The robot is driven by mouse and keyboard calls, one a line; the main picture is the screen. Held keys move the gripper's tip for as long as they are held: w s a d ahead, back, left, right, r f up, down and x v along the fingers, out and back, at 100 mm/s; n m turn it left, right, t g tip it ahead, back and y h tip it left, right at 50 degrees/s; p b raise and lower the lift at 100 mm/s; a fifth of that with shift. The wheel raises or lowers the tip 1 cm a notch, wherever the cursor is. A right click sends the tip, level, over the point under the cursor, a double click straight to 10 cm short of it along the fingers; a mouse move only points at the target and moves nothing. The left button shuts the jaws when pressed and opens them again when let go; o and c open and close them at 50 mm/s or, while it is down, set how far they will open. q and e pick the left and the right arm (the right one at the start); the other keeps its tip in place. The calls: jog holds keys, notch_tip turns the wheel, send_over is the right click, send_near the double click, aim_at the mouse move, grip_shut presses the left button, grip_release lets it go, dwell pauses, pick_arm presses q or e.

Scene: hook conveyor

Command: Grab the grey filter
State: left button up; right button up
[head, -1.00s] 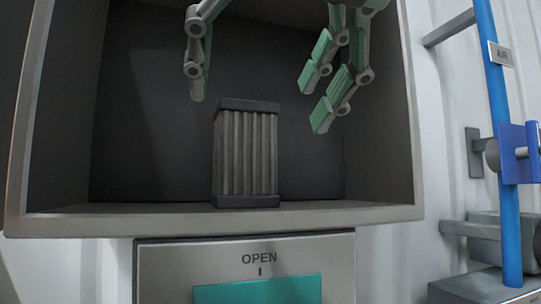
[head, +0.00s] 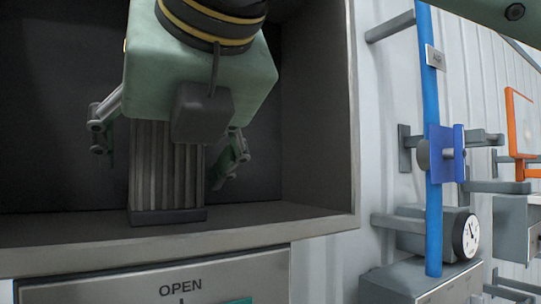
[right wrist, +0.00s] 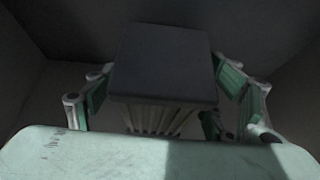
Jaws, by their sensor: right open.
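The grey filter (head: 165,175), a ribbed block with dark end caps, stands upright on the floor of the open box. Its upper part is hidden behind my right gripper (head: 172,150) in the head view. The right gripper is open, with its fingers on either side of the filter. In the right wrist view, the filter's dark top cap (right wrist: 165,60) lies between the fingers of the right gripper (right wrist: 165,95), and gaps seem to show beside it. The left gripper is not in view.
The box's front lip (head: 240,232) runs below the filter, and its right wall (head: 318,110) stands close by. A panel marked OPEN (head: 150,285) is underneath. A blue pipe (head: 431,220) with a blue valve (head: 446,153) and a gauge (head: 467,237) are to the right.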

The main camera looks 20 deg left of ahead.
jog(key=shift+s+d+r, duration=0.1)
jog(key=shift+s+d, duration=0.2)
jog(key=c, duration=0.3)
jog(key=shift+w+a, duration=0.1)
jog(key=shift+w, duration=0.05)
jog(key=c, duration=1.1)
jog(key=shift+o, duration=0.2)
